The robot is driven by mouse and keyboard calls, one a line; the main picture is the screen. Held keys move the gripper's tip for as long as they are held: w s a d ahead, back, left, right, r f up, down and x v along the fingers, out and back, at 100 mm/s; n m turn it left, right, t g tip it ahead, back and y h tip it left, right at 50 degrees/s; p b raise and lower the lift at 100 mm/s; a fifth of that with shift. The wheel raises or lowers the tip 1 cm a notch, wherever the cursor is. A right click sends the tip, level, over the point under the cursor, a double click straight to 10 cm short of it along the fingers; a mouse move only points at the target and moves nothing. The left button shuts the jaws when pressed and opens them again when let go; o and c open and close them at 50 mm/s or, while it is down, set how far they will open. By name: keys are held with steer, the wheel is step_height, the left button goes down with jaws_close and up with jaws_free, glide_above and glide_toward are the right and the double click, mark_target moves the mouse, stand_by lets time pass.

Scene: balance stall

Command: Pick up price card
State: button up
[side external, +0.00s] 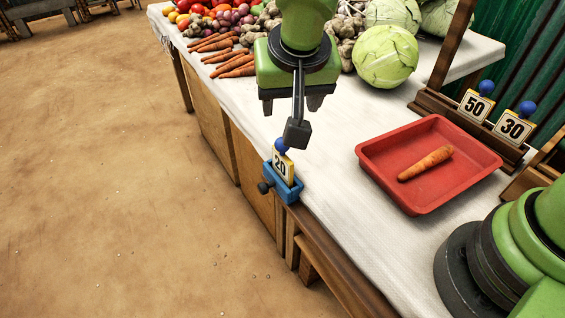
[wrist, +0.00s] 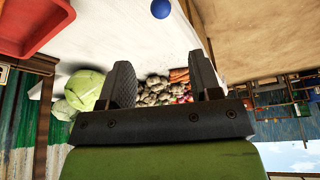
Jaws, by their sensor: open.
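A white price card marked 20 (side external: 283,166) with a blue ball on top stands in a blue clamp (side external: 288,190) at the front edge of the table. Two more price cards, 50 (side external: 473,105) and 30 (side external: 513,128), each with a blue ball, stand in a wooden rack at the right. My gripper (side external: 290,104) is open and empty, above and apart from the 20 card. In the wrist view the open fingers (wrist: 158,65) frame the table, and a blue ball (wrist: 160,9) shows at the top edge. The card face is not visible there.
A red tray (side external: 370,153) holding a carrot (side external: 426,163) sits right of the clamp on the white cloth. Carrots (side external: 222,58), cabbages (side external: 385,56) and other vegetables lie at the back. The cloth between clamp and tray is clear.

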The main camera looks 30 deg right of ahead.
glide_above(279, 139)
steer(key=s, duration=0.2)
steer(key=f, duration=0.5)
steer(key=shift+a+f, duration=0.3)
steer(key=shift+a, duration=0.1)
steer(key=x, duration=0.6)
steer(key=shift+s+d, duration=0.2)
steer(key=shift+d, duration=0.1)
jaws_close()
step_height(279, 139, up, 14)
steer(key=shift+f, duration=0.2)
